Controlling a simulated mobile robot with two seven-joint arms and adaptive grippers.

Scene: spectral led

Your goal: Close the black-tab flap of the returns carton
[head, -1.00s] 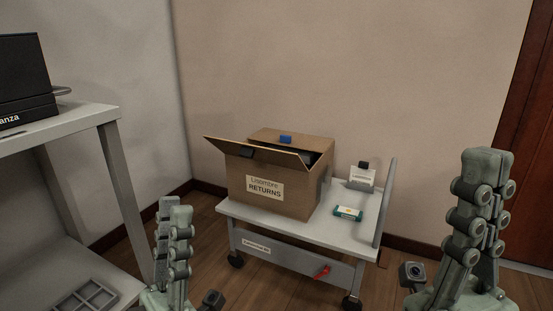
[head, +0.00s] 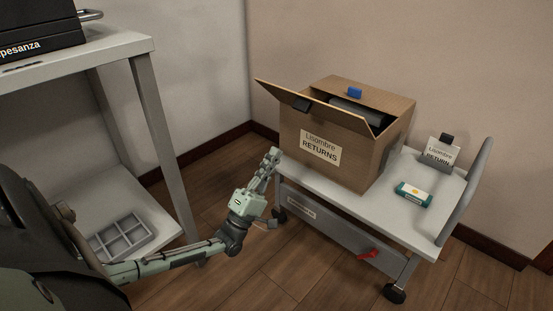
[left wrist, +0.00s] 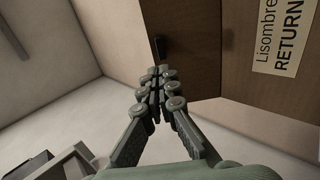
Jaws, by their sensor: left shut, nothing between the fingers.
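The returns carton (head: 308,128) stands on a grey cart, its label facing me. Its front flap (head: 275,89) is raised and leans outward, with a black tab (head: 301,104) on it. The top is partly open and a dark item (head: 360,111) shows inside. A blue tab (head: 354,92) sits at the back of the top. My left gripper (head: 272,155) is shut and empty, in front of the carton's left side and below the flap. In the left wrist view, its fingertips (left wrist: 157,76) appear just below the black tab (left wrist: 161,47); contact cannot be told. My right gripper is out of view.
A shelf unit (head: 150,100) with a grey compartment tray (head: 122,237) stands at left.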

